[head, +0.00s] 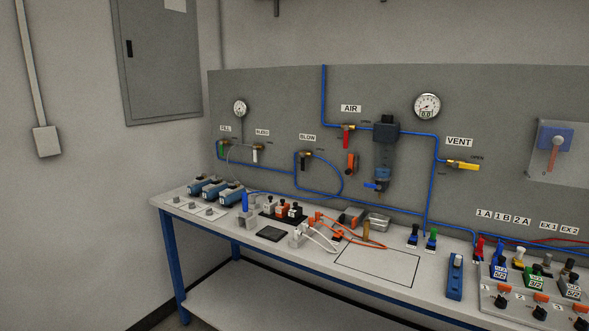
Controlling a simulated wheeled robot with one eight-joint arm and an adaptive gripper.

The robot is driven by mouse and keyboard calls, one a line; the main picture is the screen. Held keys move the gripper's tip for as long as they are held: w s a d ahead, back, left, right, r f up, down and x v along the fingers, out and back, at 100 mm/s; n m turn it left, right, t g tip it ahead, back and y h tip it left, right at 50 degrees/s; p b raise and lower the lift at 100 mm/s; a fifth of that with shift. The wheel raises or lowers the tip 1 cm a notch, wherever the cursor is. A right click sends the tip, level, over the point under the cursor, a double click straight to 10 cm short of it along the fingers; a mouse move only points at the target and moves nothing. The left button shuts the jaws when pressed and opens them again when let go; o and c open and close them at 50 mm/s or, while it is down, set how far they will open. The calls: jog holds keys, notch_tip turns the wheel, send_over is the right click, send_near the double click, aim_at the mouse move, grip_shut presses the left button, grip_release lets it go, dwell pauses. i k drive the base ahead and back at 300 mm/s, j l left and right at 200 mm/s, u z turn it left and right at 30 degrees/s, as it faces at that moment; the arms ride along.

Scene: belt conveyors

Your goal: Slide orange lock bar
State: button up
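Several orange parts show in the head view, and I cannot tell which of them is the lock bar. A short orange piece (352,163) with dark ends hangs on the grey panel just below the red-handled AIR valve (347,136). An orange-red bar (552,159) hangs tilted under a blue block (555,136) on a pale plate at the right. Small orange pieces (541,297) sit by the black knobs on the bench at the lower right. My gripper is not in view.
The bench (215,225) runs along the panel (280,110). Blue tubing, gauges and the yellow VENT handle (464,166) are on the panel. Small blocks and orange cable crowd the bench's left and middle. An outlined rectangle (378,266) on the bench is bare.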

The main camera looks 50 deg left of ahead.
aim_at(350, 169)
jog(key=u, duration=1.6)
